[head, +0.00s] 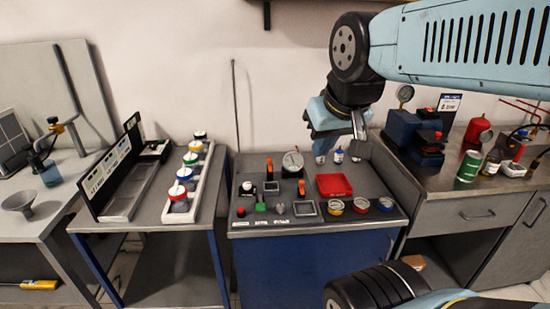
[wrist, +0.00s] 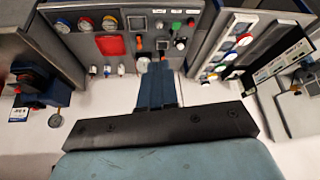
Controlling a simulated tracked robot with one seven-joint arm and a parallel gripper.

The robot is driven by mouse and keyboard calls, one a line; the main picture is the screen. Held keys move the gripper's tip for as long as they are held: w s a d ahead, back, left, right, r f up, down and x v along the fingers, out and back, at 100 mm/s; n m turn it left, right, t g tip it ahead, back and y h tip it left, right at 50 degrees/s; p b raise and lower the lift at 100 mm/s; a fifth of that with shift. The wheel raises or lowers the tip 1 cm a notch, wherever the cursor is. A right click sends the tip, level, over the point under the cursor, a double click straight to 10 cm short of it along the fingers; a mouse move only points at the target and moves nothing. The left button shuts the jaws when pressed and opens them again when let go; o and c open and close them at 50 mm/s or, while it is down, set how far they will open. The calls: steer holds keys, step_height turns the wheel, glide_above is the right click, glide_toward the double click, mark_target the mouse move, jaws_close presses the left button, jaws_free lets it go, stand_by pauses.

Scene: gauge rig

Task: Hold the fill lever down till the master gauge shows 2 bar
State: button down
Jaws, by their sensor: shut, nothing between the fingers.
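Two orange levers (head: 269,168) (head: 301,188) stand on the grey-topped middle cabinet (head: 240,215); they also show in the wrist view (wrist: 138,42) (wrist: 162,45). I cannot tell which is the fill lever. A round white dial (head: 292,160) stands behind them, its pointer too small to read; a smaller gauge (head: 405,93) is on the right bench. I cannot tell which is the master gauge. My gripper (wrist: 157,68) is shut and empty, and also shows in the head view (head: 335,137) above the cabinet's back, right of the levers, apart from them.
On the cabinet are a red tray (head: 334,186), several coloured round pieces (head: 360,205), a green button (head: 261,206) and a small bottle (head: 339,156). A blue machine (head: 405,128) stands right.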

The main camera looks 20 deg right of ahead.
steer(key=shift+w, duration=0.1)
stand_by(0.7)
steer(key=n+g, duration=0.6)
steer(key=n, duration=0.9)
glide_above(261, 206)
step_height(261, 206, down, 21)
step_height(261, 206, down, 14)
